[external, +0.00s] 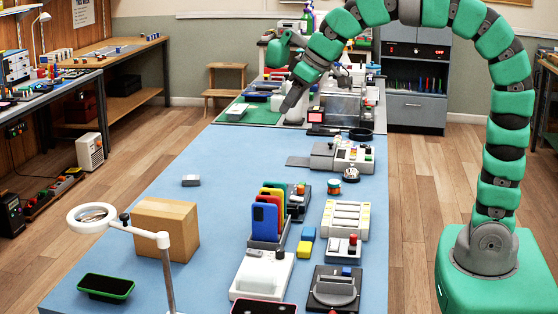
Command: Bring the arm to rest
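My green arm (504,100) rises from its base at the right, arches over the far part of the blue table (225,210) and comes down toward the table's far end. My gripper (286,106) is a dark grey shape pointing down and left, above or close to the equipment near the green mat (246,113). Its fingers look like one narrow shape, so I cannot tell whether they are apart. I see nothing clearly held in it. Its height above the table is unclear.
Phones stand upright in a rack (265,232) at the table's middle. A cardboard box (165,229), a ring magnifier (92,217) and a green-edged phone (105,287) are at the near left. Several devices line the right edge, including a grey one (342,157). The table's left middle is mostly clear.

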